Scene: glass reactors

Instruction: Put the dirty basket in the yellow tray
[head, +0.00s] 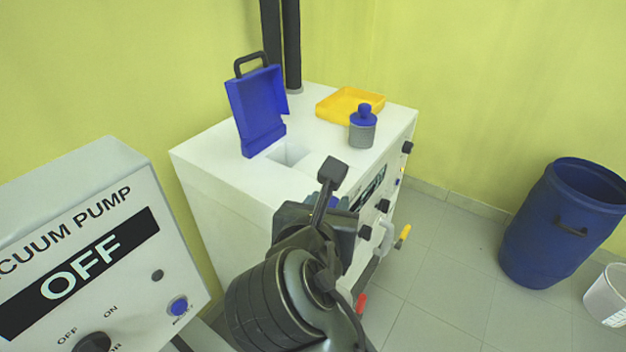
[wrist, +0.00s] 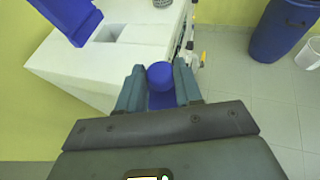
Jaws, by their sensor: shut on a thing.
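My gripper (wrist: 158,82) is shut on a blue round-topped thing (wrist: 160,72), seen between its two teal fingers in the wrist view. The held thing looks like the knob of a basket; its lower part is hidden. In the head view my wrist mostly covers the gripper, in front of the white machine. The yellow tray (head: 333,114) lies on the machine's top at the back and looks empty. A grey basket with a blue knob (head: 362,132) stands upright in front of the tray. I cannot tell which basket is dirty.
The white machine (head: 215,155) has a square opening (head: 290,154) in its top, with a blue lid (head: 258,105) raised behind it. Black pipes rise at the back. The vacuum pump panel (head: 130,270) reads OFF. A blue barrel (head: 535,230) and white bucket (head: 608,297) stand right.

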